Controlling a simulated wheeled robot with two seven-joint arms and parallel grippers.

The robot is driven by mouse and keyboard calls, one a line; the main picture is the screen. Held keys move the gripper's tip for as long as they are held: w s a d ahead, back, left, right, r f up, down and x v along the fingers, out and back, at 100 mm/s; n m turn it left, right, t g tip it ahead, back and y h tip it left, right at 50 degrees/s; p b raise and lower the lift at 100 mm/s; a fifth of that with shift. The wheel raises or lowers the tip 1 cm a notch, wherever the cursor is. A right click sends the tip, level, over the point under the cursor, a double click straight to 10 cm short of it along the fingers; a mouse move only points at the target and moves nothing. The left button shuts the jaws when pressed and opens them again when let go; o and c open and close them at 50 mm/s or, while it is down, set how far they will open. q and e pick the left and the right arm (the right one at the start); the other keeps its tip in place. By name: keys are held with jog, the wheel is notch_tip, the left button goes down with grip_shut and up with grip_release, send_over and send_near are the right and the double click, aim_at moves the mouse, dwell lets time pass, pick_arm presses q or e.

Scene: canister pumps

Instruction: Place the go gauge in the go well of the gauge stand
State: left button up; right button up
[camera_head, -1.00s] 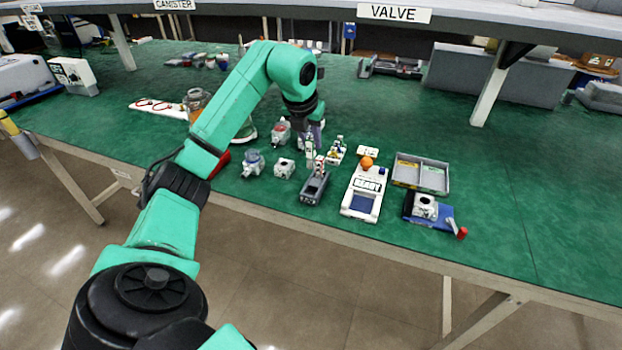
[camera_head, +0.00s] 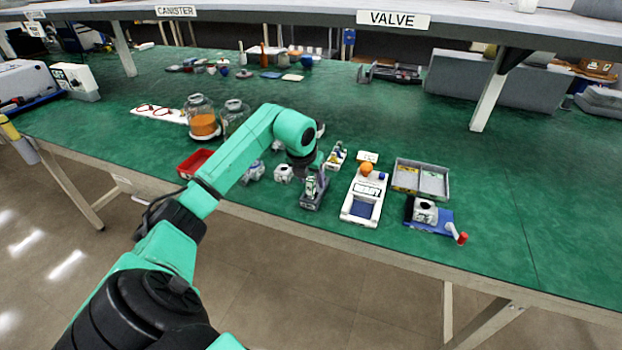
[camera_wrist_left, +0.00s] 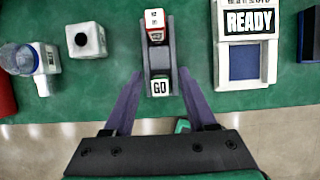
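The grey gauge stand (camera_head: 311,205) is near the table's front edge, and the wrist view shows it from above (camera_wrist_left: 159,58). The go gauge (camera_wrist_left: 160,86), white with a green edge and a GO label, is at the stand's near end, in line with it. How deep it sits is hard to tell. The red and white no-go gauge (camera_wrist_left: 155,27) stands at the far end. My left gripper (camera_wrist_left: 160,76) is open. Its purple fingers straddle the near end, with gaps beside the go gauge. In the head view the left gripper (camera_head: 312,178) is low over the stand. My right gripper is out of view.
A white READY box (camera_head: 362,203) stands close right of the stand, and a white block (camera_head: 283,173) to its left. Further right are a grey tray (camera_head: 420,180) and a blue fixture (camera_head: 430,220). A red bin (camera_head: 192,164) and glass jars (camera_head: 203,122) are left.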

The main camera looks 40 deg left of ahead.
pick_arm(q)
jog(key=shift+r, duration=0.1)
jog(key=shift+r, duration=0.3)
jog(key=v, duration=1.1)
jog(key=shift+s, duration=0.2)
jog(key=shift+d+r, duration=0.1)
jog(key=shift+d, duration=0.05)
